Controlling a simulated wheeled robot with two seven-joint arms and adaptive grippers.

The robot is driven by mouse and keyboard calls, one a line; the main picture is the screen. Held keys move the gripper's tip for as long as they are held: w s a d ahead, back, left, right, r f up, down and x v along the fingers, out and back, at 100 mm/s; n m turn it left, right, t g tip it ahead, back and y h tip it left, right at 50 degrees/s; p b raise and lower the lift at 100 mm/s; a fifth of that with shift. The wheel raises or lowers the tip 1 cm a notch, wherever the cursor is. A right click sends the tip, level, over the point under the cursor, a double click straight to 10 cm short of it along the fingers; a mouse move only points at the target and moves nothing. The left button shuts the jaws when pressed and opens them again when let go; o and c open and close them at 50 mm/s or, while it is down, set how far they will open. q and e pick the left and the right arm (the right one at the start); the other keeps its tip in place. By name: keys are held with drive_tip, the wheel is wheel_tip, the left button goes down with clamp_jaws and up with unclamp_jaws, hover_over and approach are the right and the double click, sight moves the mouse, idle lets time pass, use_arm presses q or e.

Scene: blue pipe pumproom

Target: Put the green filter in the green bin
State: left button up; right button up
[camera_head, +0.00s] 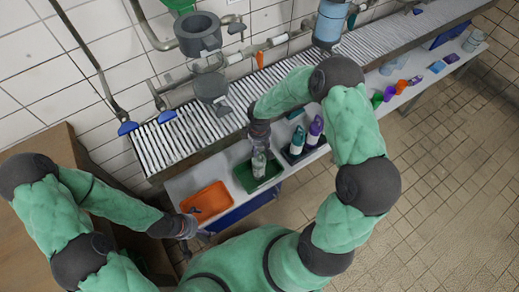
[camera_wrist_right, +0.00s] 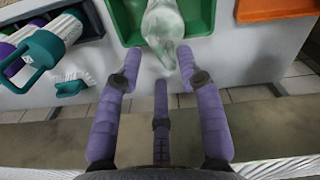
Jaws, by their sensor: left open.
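The green bin (camera_head: 245,184) stands on the white bench, and its rim also shows at the top of the right wrist view (camera_wrist_right: 133,38). A pale, cloudy green filter (camera_head: 258,164) is at the bin, with its narrow end toward my right gripper in the wrist view (camera_wrist_right: 162,25). I cannot tell whether it rests on the bin's floor. My right gripper (camera_head: 259,140) is just above it; its purple fingers (camera_wrist_right: 158,62) are spread with a gap beside the filter. My left gripper (camera_head: 192,224) is open and empty, low by the bench's front edge.
An orange bin (camera_head: 207,203) stands left of the green bin. A dark tray (camera_head: 294,157) with teal and purple bottles (camera_head: 315,130) stands to the right. A roller conveyor (camera_head: 180,140) and pipes run behind. Several small coloured items lie farther right along the bench.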

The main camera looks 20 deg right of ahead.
wheel_tip(320, 180, up, 8)
drive_tip(key=p, duration=0.3)
drive_tip(key=s+a+f+m+y, duration=0.2)
drive_tip(key=s+a+f+m, duration=0.2)
drive_tip(key=s+a+f, duration=0.2)
drive_tip(key=s+a+f+m+y, duration=0.2)
drive_tip(key=s+a+f+m, duration=0.2)
drive_tip(key=s, duration=0.7)
wheel_tip(320, 180, down, 2)
drive_tip(key=a, duration=0.2)
drive_tip(key=shift+s+a+f+m, duration=0.15)
drive_tip(key=shift+s+a+m, duration=0.05)
drive_tip(key=shift+a+m, duration=0.1)
